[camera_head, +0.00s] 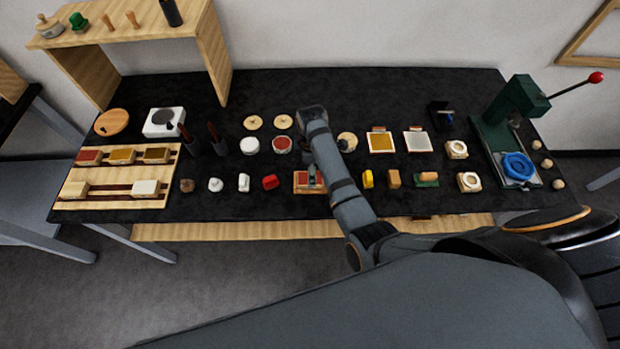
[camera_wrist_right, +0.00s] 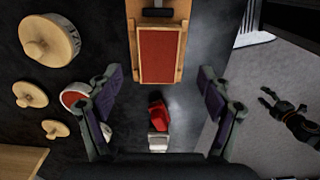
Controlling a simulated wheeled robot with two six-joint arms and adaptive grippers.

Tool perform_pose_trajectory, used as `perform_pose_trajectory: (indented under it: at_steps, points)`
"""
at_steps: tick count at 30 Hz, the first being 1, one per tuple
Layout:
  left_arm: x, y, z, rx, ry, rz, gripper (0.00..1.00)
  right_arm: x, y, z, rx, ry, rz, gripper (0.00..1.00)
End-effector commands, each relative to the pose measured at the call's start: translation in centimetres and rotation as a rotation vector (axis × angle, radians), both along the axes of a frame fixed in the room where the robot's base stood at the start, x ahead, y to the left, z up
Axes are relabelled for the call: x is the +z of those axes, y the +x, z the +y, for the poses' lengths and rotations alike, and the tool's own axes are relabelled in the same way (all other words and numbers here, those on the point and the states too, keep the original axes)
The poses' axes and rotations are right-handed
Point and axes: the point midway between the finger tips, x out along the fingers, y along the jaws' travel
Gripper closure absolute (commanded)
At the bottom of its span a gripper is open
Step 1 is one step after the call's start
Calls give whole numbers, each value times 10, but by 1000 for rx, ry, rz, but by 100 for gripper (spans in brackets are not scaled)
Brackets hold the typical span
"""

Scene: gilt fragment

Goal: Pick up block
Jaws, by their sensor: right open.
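Several small blocks lie along the front row of the black table, and I cannot tell which one the task means. A red block (camera_head: 270,182) lies left of a wooden pad with a red top (camera_head: 300,181). In the right wrist view the red block (camera_wrist_right: 158,115) lies below and between the spread fingers of my right gripper (camera_wrist_right: 160,80), apart from them. The red pad (camera_wrist_right: 160,55) is just above it there. My right gripper is open and empty. In the head view my right arm hides its fingers.
A white block (camera_head: 243,182) stands left of the red one. A yellow block (camera_head: 368,179) and an orange-brown block (camera_head: 393,179) lie right of my arm. Round wooden lids (camera_wrist_right: 48,40) and jars stand behind. A green press (camera_head: 510,110) stands at the right.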

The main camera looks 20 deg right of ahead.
Motion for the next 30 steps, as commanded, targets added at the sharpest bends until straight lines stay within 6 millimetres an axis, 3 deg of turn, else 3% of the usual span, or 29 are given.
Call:
perform_pose_trajectory:
  at_steps: [5, 12, 20, 30]
  points:
    - [8, 1, -1, 1, -1, -1, 48, -10, 1, 1, -1, -1, 4, 21]
    - [16, 2, -1, 1, -2, -2, 48, -47, 3, 4, -1, 0, 1, 21]
    - [15, 3, -4, 1, -4, -4, 48, -52, 3, 4, -2, 1, -1, 21]
    - [15, 3, -4, 1, -5, -5, 48, -52, 3, 4, -1, 1, 0, 66]
